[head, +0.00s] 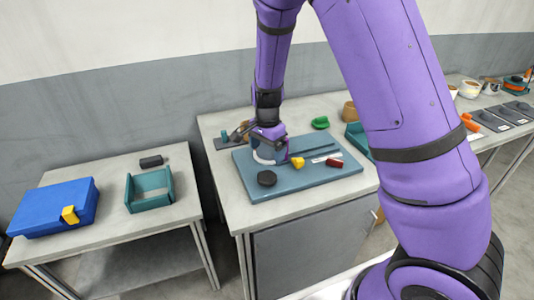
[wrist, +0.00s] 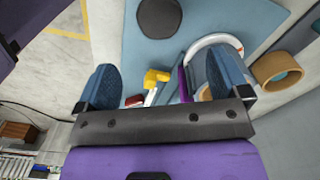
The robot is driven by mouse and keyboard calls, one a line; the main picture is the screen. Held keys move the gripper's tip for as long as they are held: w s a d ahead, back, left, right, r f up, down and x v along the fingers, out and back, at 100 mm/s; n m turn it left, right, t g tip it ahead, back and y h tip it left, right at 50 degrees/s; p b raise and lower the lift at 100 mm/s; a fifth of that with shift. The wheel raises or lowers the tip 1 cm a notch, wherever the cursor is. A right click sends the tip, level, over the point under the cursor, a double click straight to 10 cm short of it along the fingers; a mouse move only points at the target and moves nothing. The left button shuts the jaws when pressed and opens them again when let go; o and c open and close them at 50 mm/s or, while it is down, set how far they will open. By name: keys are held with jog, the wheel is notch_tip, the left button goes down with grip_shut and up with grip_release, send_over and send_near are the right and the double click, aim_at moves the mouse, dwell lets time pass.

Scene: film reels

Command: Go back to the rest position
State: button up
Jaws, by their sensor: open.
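My gripper (head: 272,143) is low over the blue-grey board (head: 265,187) on the middle table, at the board's left part. In the wrist view my gripper (wrist: 160,90) has its two blue fingertips wide apart, with nothing held between them. A white curved piece (head: 263,157) lies on the board by the gripper; in the wrist view this piece (wrist: 216,40) shows as an arc near the right finger. A yellow piece (head: 297,163) is just right of the gripper. A black round piece (head: 267,178) lies at the board's front left.
A red block (head: 334,162) lies on the board. A green piece (head: 320,122) and a tan cylinder (head: 350,111) stand behind it. A left table holds a blue case (head: 54,207), a teal tray (head: 150,203) and a dark block (head: 151,162). A gap separates the tables.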

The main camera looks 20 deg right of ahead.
dwell(0.3)
jog(key=s+d+r+n+t+y, duration=0.1)
jog(key=s+r+n, duration=0.1)
jog(key=s+r, duration=0.35)
jog(key=s+d+r+n, duration=0.1)
jog(key=s+r+n, duration=0.1)
jog(key=r, duration=0.7)
jog(key=s+d+r+n+t+y, duration=0.1)
jog(key=s+d+r+n, duration=0.1)
jog(key=s+r, duration=0.35)
jog(key=s+d+r+n+t+h, duration=0.1)
jog(key=s+r+n, duration=0.2)
jog(key=s, duration=0.5)
jog(key=s+d+r+n+t+h, duration=0.1)
jog(key=s+d+r+n+t, duration=0.1)
jog(key=s+r, duration=0.4)
jog(key=shift+s+r+n, duration=0.3)
jog(key=shift+s+n, duration=0.5)
jog(key=shift+s, duration=0.4)
